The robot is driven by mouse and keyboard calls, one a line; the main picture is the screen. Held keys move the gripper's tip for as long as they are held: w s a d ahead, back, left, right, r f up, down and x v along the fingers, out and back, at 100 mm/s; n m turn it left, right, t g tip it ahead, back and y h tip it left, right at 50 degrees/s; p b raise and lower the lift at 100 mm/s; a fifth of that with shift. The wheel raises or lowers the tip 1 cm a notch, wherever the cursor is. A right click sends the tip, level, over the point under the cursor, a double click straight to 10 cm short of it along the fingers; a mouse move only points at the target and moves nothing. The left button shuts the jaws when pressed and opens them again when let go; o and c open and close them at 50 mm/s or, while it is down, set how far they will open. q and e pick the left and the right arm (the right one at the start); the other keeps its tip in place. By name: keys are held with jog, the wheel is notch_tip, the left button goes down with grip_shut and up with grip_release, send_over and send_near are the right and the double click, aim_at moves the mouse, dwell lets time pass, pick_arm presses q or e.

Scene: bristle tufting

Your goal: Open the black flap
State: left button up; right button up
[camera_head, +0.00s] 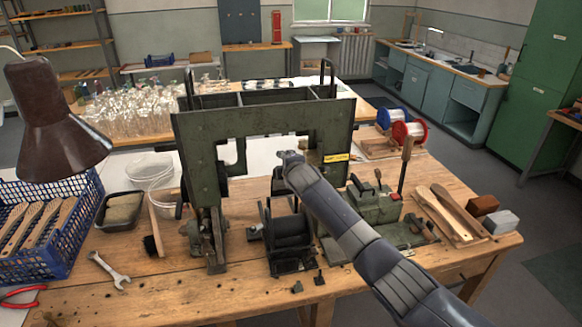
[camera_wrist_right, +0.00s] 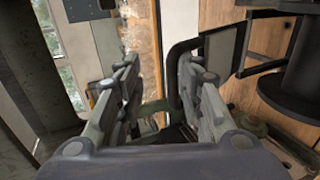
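A dark green machine frame (camera_head: 265,122) stands on the wooden workbench, with black bar handles at its top corners. Under its arch sits a black unit with a roller (camera_head: 290,232); a dark cylinder also shows at the right of the wrist view (camera_wrist_right: 300,65). I cannot tell for certain which black part is the flap. My right gripper (camera_head: 289,158) is in front of the arch opening, above the black unit. In the wrist view its two fingers (camera_wrist_right: 158,88) are apart. A black curved bar (camera_wrist_right: 176,72) shows beside the right finger; contact is unclear. My left gripper is not in view.
A brown lamp (camera_head: 50,120) and a blue crate (camera_head: 62,228) of brushes stand at the left. A wrench (camera_head: 108,270) lies in front. A green device (camera_head: 368,205), wire spools (camera_head: 408,132) and wooden brush bodies (camera_head: 450,212) are at the right. The bench's front is mostly clear.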

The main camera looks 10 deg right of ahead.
jog(key=v, duration=0.9)
jog(key=shift+r, duration=0.4)
